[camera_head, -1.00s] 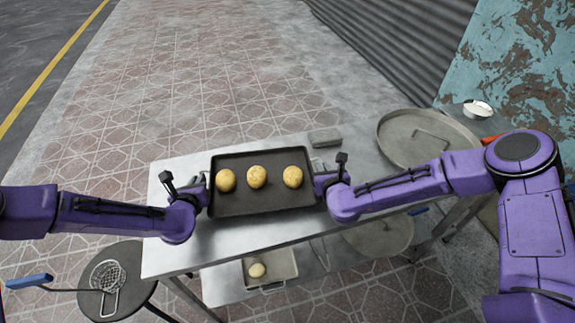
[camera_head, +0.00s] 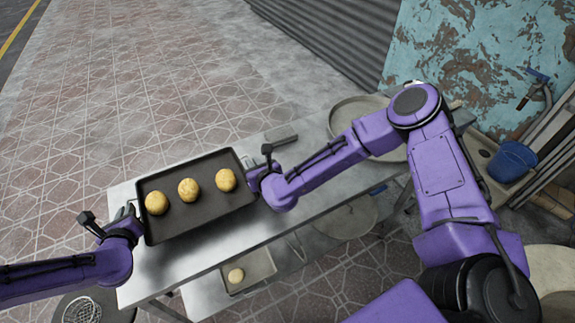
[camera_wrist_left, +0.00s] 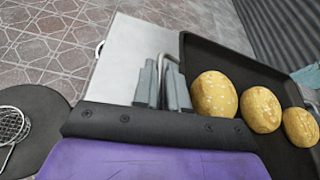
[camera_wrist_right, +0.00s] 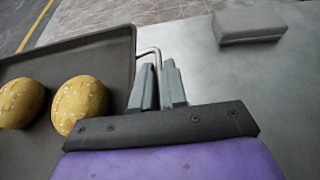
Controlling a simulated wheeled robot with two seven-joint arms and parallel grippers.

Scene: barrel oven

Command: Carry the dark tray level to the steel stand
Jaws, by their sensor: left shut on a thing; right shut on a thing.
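The dark tray (camera_head: 203,218) carries three seeded buns (camera_head: 189,190) in a row and is over the left part of the steel stand (camera_head: 257,228). Whether it touches the top or hangs just above it, I cannot tell. My left gripper (camera_head: 128,214) is shut on the wire handle at the tray's left end, as the left wrist view shows (camera_wrist_left: 168,82). My right gripper (camera_head: 255,178) is shut on the handle at the right end, seen in the right wrist view (camera_wrist_right: 158,85). The tray looks roughly level, and the buns sit apart inside it.
A grey block (camera_head: 282,141) lies behind the tray on the stand, with a large round pan (camera_head: 345,112) farther right. A lower shelf holds a small tray (camera_head: 258,265) with one bun. A round stool with a strainer (camera_head: 82,308) stands front left. A blue bucket (camera_head: 513,161) is far right.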

